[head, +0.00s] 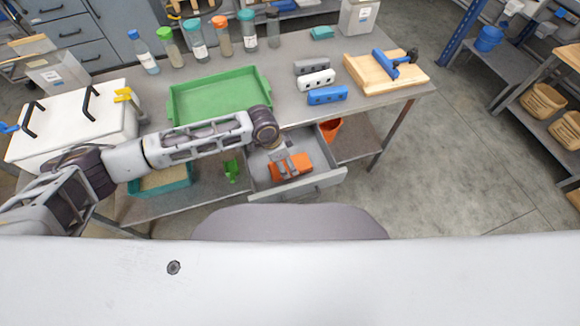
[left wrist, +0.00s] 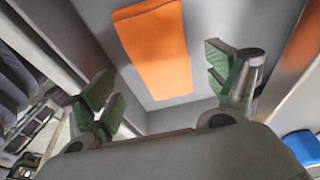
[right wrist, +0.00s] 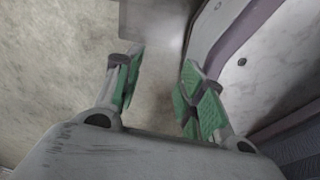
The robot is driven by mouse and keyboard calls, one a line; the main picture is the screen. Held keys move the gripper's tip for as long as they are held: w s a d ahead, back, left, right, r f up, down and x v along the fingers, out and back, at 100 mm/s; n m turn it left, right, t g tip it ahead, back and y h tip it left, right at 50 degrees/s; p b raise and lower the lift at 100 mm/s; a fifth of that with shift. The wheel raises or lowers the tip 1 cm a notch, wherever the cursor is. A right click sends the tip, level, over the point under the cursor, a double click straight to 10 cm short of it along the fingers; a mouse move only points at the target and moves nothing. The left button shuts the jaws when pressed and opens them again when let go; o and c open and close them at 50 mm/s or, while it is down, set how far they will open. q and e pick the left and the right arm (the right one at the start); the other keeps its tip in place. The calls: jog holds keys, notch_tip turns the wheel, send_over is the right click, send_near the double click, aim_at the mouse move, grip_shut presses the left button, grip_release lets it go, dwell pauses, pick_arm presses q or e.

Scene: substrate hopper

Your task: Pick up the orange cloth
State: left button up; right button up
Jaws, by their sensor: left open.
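The orange cloth (head: 291,168) lies flat in the open grey drawer (head: 323,176) under the workbench. In the left wrist view the cloth (left wrist: 155,48) is a flat orange rectangle on the drawer floor, beyond the fingertips. My left gripper (head: 286,160) reaches down over the drawer and hides part of the cloth in the head view. In its own wrist view my left gripper (left wrist: 165,82) is open with nothing between its green-padded fingers. My right gripper (right wrist: 158,92) shows only in its own wrist view, open and empty, above bare floor.
The drawer walls stand close around my left gripper. On the bench are a green tray (head: 178,107), several bottles, a white box (head: 60,150), small blocks and a wooden board (head: 366,76). An orange bin (head: 330,129) is behind the drawer.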

pick_arm(q)
jog(key=shift+x, duration=2)
jog(key=shift+w+d+f, duration=0.1)
jog(key=shift+w+d, duration=0.05)
jog(key=shift+w, duration=0.05)
jog(key=c, duration=1.1)
jog(key=shift+r, duration=0.4)
notch_tip(320, 180, up, 8)
jog(key=shift+r, duration=0.65)
pick_arm(e)
jog(key=shift+d+r, duration=0.25)
jog(key=shift+d, duration=0.55)
